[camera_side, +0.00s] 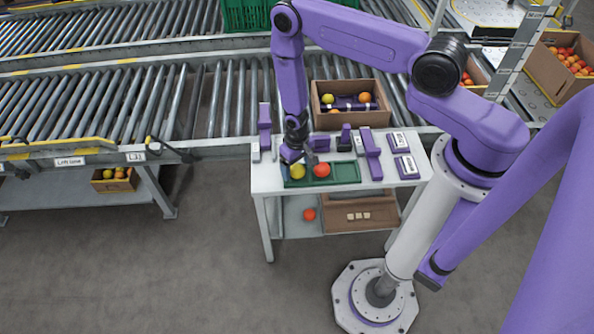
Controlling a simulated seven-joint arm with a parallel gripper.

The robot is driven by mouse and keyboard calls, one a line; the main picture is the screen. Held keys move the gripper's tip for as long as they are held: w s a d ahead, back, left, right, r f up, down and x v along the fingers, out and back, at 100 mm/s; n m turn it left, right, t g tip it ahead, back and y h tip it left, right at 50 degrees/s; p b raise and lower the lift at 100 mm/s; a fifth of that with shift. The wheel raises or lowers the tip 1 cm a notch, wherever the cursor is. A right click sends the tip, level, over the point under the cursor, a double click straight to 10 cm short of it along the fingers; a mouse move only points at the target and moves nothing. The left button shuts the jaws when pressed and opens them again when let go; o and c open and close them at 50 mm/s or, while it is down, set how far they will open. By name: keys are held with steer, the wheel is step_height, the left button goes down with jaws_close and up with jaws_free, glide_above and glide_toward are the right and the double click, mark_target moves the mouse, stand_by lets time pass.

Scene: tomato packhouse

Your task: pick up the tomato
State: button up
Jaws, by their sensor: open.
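A red tomato (322,170) sits on the green tray (346,173) on the small white table. A yellow round fruit (298,171) lies just left of it on the same tray. My gripper (296,158) points down over the tray's left part, close above the yellow fruit and left of the red tomato. It is open. The fingers are small and dark here, and I cannot tell whether they touch the yellow fruit. Another red tomato (309,214) lies on the shelf under the table.
A cardboard box (351,118) with fruit stands behind the tray. Purple blocks (371,153) and labelled boxes (407,167) stand on the white table (262,184) behind and right of the tray. Roller conveyors (120,104) run behind. The tray's right part is empty.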

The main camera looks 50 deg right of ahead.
steer(key=shift+f, duration=0.6)
steer(key=shift+c, duration=0.3)
steer(key=c, duration=0.8)
